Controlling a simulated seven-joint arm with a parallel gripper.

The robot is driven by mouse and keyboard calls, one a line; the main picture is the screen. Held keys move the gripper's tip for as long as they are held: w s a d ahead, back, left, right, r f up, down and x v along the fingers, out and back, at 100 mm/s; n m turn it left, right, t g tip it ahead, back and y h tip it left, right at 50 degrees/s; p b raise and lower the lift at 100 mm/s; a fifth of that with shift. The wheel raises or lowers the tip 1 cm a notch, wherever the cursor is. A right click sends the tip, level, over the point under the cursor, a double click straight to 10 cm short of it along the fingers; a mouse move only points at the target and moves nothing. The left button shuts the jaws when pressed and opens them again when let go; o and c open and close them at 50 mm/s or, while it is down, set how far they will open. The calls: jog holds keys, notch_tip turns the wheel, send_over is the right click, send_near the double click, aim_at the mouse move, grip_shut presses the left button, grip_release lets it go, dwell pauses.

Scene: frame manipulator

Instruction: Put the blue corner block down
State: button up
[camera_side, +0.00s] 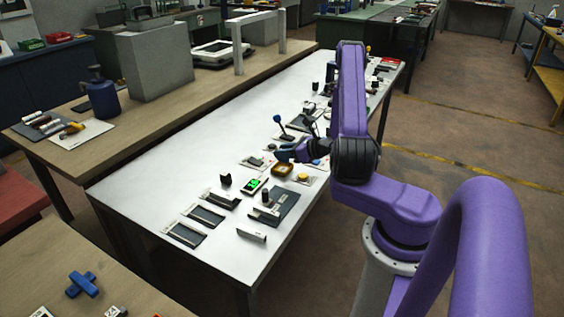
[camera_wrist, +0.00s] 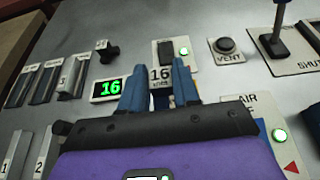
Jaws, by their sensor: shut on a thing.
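My gripper (camera_side: 290,152) is over the middle of the white table in the side view. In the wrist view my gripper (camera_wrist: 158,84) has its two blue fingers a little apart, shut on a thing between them. I take this to be the blue corner block, but its shape is mostly hidden by the fingers and the dark gripper body and hard to tell from the blue fingers. A plate with a green light (camera_wrist: 183,51) and a "16" label lies just beyond the fingertips.
A green display (camera_wrist: 107,88) reads 16. Grey slotted holders (camera_wrist: 42,84) and a small black block (camera_wrist: 107,51) are at left. A VENT button (camera_wrist: 227,45) and an upright lever (camera_wrist: 278,25) stand at right. The white table (camera_side: 150,190) has bare room at its left side.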

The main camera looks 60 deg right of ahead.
aim_at(282, 161)
jog(key=shift+w+d+f, duration=0.2)
jog(key=shift+w+f, duration=0.1)
jog(key=shift+f, duration=0.15)
jog(key=shift+w+d+f, duration=0.15)
jog(key=shift+w+f, duration=0.15)
jog(key=shift+f, duration=0.15)
notch_tip(282, 161, down, 3)
jog(key=shift+w+d+r, duration=0.15)
jog(key=shift+r, duration=0.05)
jog(key=shift+f, duration=0.4)
jog(key=shift+f, duration=0.35)
